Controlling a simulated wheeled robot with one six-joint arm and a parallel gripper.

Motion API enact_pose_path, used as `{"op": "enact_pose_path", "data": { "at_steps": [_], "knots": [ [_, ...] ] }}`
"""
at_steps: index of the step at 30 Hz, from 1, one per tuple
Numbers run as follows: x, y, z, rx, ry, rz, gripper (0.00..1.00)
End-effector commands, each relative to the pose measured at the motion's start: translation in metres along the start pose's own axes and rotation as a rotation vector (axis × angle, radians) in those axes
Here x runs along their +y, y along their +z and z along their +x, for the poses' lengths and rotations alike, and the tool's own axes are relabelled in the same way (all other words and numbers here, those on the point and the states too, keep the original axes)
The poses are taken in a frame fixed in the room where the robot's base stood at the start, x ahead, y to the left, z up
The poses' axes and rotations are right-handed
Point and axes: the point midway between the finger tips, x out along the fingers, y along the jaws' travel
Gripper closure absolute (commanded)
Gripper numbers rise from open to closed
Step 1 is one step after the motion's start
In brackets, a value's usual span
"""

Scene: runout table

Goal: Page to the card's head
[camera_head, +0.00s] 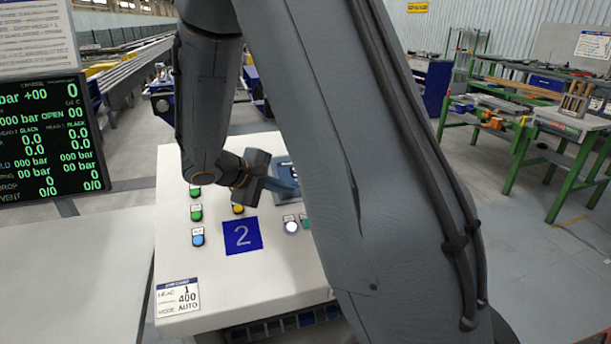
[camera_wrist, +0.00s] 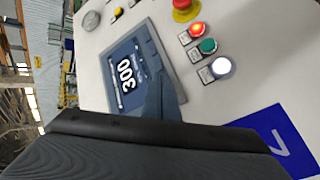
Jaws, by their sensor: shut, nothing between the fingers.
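The white sloped control panel (camera_head: 275,268) fills the middle of the head view. A card (camera_head: 177,296) at its lower left reads HEAD 1, 400, MODE AUTO. The panel screen (camera_wrist: 122,72) shows a large 300, sideways in the wrist view; its smaller text is unreadable. In the head view my arm partly hides the screen (camera_head: 283,168). My gripper (camera_head: 288,188) is shut and empty, its fingers over the screen's edge; contact cannot be told. The fingers (camera_wrist: 158,85) also cover part of the screen in the wrist view. A lit white button (camera_wrist: 220,68) is beside the screen.
A green button (camera_wrist: 208,46), a lit red button (camera_wrist: 196,30) and a red mushroom knob (camera_wrist: 184,9) line the panel. A dark readout board (camera_head: 48,140) stands at left.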

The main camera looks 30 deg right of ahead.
Motion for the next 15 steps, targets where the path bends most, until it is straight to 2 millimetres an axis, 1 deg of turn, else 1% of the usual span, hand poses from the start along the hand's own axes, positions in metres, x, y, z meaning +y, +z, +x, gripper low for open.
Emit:
{"op": "enact_pose_path", "data": {
  "at_steps": [6, 15],
  "knots": [
    [0.0059, 0.0059, -0.0081, 0.0, 0.0, 0.0, 1.0],
    [0.0059, 0.0062, -0.0084, 0.0, 0.0, 0.0, 1.0]
  ]
}}
